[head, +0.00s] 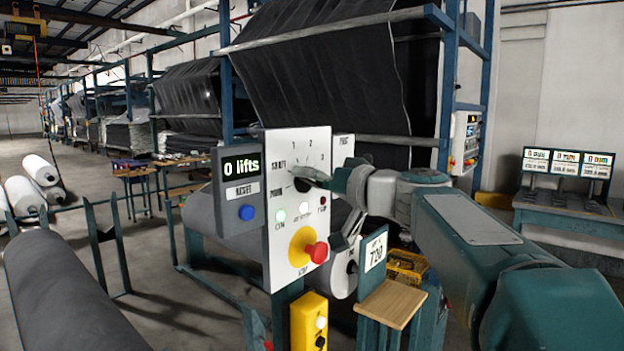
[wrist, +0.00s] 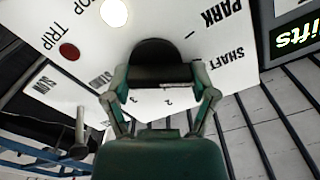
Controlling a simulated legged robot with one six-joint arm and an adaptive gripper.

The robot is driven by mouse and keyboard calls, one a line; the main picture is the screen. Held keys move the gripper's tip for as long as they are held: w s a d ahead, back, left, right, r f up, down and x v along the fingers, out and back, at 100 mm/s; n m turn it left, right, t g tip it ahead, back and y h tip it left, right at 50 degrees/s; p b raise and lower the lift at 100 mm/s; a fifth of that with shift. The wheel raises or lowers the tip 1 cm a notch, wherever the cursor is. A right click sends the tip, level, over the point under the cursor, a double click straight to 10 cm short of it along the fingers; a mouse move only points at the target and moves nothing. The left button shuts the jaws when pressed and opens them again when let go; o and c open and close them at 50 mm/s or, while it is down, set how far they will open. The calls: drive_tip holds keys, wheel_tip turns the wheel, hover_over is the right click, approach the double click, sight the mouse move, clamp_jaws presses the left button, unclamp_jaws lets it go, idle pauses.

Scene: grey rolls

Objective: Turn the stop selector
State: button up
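The stop selector is a dark round knob (wrist: 155,52) on a white panel (head: 312,145), with a dial of marks and numbers around it. PARK and SHAFT labels show beside it in the wrist view. The knob's exact pointing direction is hidden.
A red button (head: 318,252) on a yellow plate sits below the dial, among small lamps. A "0 lifts" display (head: 241,164) and a blue reset button (head: 246,212) are at left. A wooden shelf (head: 391,303) stands under my arm. A large grey roll (head: 70,290) lies at lower left.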

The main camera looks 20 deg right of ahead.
drive_tip(key=shift+m, duration=0.3)
drive_tip(key=m, duration=0.3)
drive_tip(key=shift+w+d+m, duration=0.1)
drive_tip(key=shift+m, duration=0.2)
drive_tip(key=m, duration=0.3)
drive_tip(key=shift+d+f+m, duration=0.1)
drive_tip(key=shift+m, duration=0.2)
drive_tip(key=m, duration=0.4)
drive_tip(key=shift+w+f, duration=0.1)
drive_tip(key=shift+d+f+m, duration=0.1)
drive_tip(key=shift+f+m, duration=0.05)
drive_tip(key=shift+m, duration=1.85)
drive_tip(key=shift+w, duration=0.1)
